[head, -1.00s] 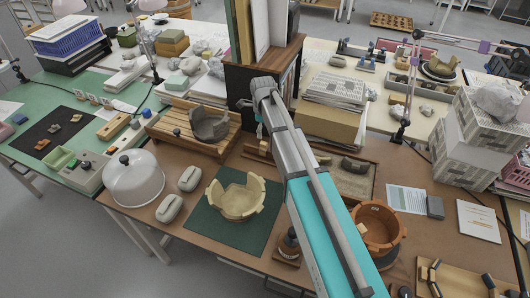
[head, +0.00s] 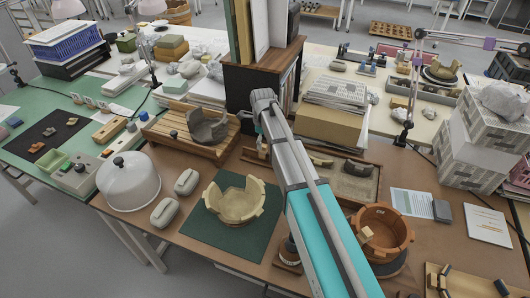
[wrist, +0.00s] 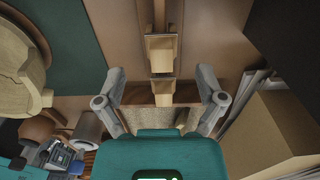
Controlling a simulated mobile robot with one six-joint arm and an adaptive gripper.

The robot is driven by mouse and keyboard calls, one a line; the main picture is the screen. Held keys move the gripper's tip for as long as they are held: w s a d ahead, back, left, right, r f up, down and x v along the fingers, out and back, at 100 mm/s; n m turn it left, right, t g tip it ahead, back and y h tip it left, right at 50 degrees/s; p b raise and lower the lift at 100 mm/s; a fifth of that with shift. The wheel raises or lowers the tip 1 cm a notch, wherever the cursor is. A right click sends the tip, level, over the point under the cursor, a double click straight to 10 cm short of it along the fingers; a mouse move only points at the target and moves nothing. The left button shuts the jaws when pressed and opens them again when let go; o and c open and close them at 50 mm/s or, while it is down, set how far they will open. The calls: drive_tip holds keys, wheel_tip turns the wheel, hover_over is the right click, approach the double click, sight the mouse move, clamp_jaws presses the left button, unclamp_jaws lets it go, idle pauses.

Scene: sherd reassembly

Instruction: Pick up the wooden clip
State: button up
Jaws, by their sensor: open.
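A light wooden clip (wrist: 162,50) shows in the wrist view as stacked pale wooden pieces, in line with the gap between my fingers. My gripper (wrist: 160,76) is open, with one finger on each side and clear space between each finger and the wood. Neither finger visibly touches it. In the head view my arm reaches to the back middle of the brown table, and my gripper is mostly hidden behind it. A small wooden piece (head: 263,148) shows beside my wrist there; I cannot tell if it is the same clip.
A pale broken bowl (head: 238,203) stands on a green mat (head: 205,228) left of my arm. A tray with sherds (head: 355,186) and an orange pot (head: 392,232) are to the right. A dark wooden cabinet (head: 245,85) stands close behind my gripper.

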sight(263, 146)
drive_tip(key=shift+f+b, duration=2.6)
drive_tip(key=shift+b, duration=0.05)
drive_tip(key=c, duration=0.8)
